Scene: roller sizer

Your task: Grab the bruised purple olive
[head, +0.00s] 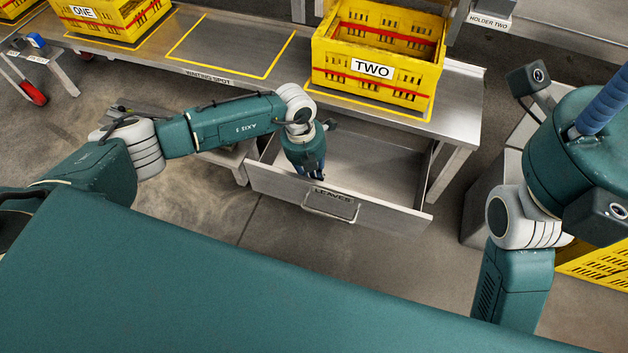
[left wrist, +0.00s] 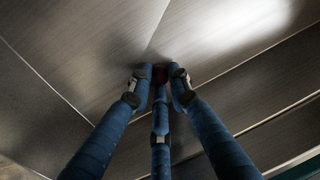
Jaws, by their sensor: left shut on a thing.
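My left gripper (head: 312,172) reaches down into the open drawer (head: 268,184) labelled LEAVES. In the left wrist view its blue fingers (left wrist: 160,78) close together on a small dark reddish-purple thing, which looks like the olive (left wrist: 160,73). Most of the olive is hidden by the fingertips, and bruising cannot be made out. It is near the drawer's bare metal inside; I cannot tell whether it touches it. In the head view the fingers and drawer hide the olive. My right arm is raised at the right, with one blue ribbed part (head: 602,100) of its gripper running out of the frame.
A yellow crate marked TWO (head: 340,80) stands on the metal bench (head: 458,95) above the drawer. A yellow crate marked ONE (head: 125,30) stands at the far left. Between them the outlined waiting spot (head: 232,48) is empty. The drawer front has a handle (head: 330,212).

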